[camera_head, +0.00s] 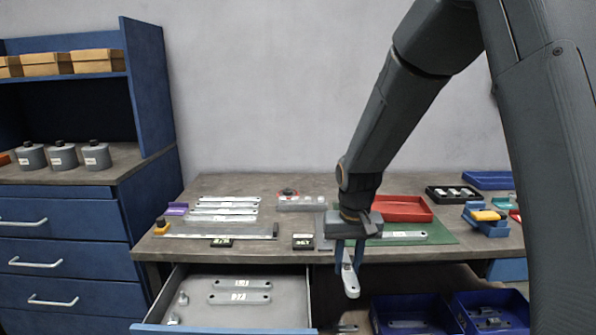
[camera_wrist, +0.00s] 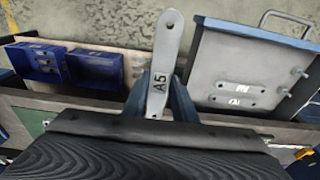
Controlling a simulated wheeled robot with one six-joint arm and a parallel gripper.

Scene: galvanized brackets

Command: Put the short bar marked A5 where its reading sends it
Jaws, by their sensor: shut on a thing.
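The short bar marked A5 (camera_wrist: 160,72) is a light grey metal bar with a hole near each end. My gripper (camera_wrist: 161,92) is shut on it, one blue finger on each side, with the A5 mark facing the wrist camera. In the head view the bar (camera_head: 351,282) hangs tilted below my gripper (camera_head: 348,255), in front of the bench edge and right of the open drawer (camera_head: 307,283). Two blue bins (camera_head: 376,322) (camera_head: 459,318) stand low at the right; they also show at the left of the wrist view (camera_wrist: 62,82).
The drawer holds two marked bars (camera_head: 240,284) and small parts. Blue cabinets stand left.

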